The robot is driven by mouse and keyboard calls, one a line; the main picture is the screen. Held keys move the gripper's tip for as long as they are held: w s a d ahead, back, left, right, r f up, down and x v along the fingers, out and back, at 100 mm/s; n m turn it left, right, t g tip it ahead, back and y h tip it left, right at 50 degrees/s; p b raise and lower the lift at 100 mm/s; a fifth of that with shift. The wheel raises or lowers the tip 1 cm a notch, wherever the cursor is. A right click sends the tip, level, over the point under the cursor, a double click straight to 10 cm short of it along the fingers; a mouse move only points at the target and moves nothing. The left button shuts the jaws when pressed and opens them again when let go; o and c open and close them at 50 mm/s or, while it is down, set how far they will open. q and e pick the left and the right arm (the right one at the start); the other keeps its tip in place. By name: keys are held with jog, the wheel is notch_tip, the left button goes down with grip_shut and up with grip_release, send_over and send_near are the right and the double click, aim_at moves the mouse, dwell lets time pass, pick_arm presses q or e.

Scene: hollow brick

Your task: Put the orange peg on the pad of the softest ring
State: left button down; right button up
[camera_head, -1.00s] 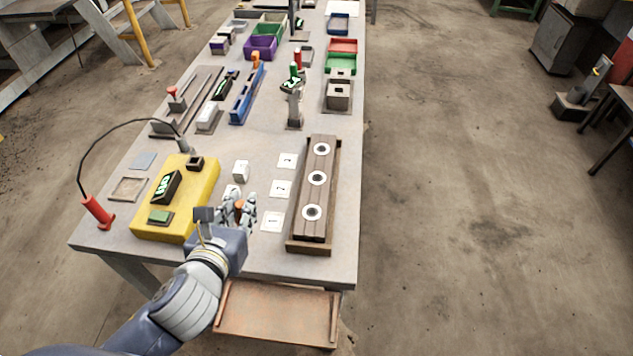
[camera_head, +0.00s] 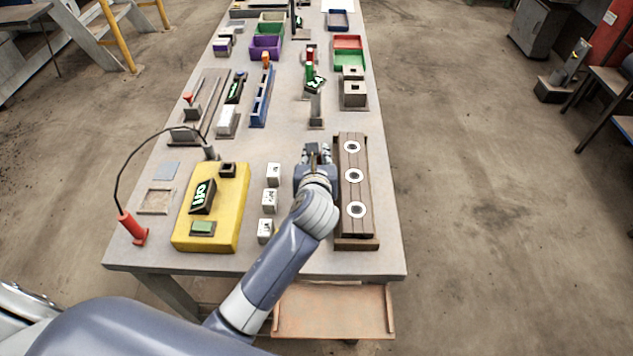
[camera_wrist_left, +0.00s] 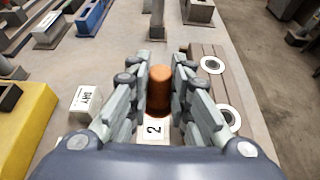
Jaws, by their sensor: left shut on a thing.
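My left gripper (camera_head: 317,153) is over the table, just left of the wooden ring block (camera_head: 357,228). In the left wrist view its fingers (camera_wrist_left: 159,82) are shut on the upright orange peg (camera_wrist_left: 159,92). A white pad marked 2 (camera_wrist_left: 153,130) shows just below the peg; I cannot tell whether they touch. The block has three white rings with dark centres: far (camera_head: 352,147), middle (camera_head: 354,175) and near (camera_head: 356,209). My arm and gripper hide the pads in the head view. My right gripper is out of view.
White lettered cubes (camera_head: 268,200) stand left of my arm. Left of them is a yellow box (camera_head: 228,220) with a display reading "off" (camera_head: 202,196) and a red cabled handle (camera_head: 132,229). A grey post (camera_head: 316,110) stands beyond my gripper. Trays and bins fill the far table.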

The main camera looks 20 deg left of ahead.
pick_arm(q)
notch_tip(320, 180, down, 7)
jog(key=shift+s+a+f+b, duration=0.1)
jog(key=shift+b, duration=0.25)
jog(key=shift+f, duration=0.25)
jog(key=c, duration=1.5)
grip_release()
jog(key=shift+o, duration=0.2)
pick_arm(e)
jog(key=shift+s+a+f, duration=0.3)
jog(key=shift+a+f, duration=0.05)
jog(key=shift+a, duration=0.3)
pick_arm(q)
jog(key=shift+r, duration=0.2)
jog(key=v, duration=1.2)
jog(key=shift+f, duration=0.15)
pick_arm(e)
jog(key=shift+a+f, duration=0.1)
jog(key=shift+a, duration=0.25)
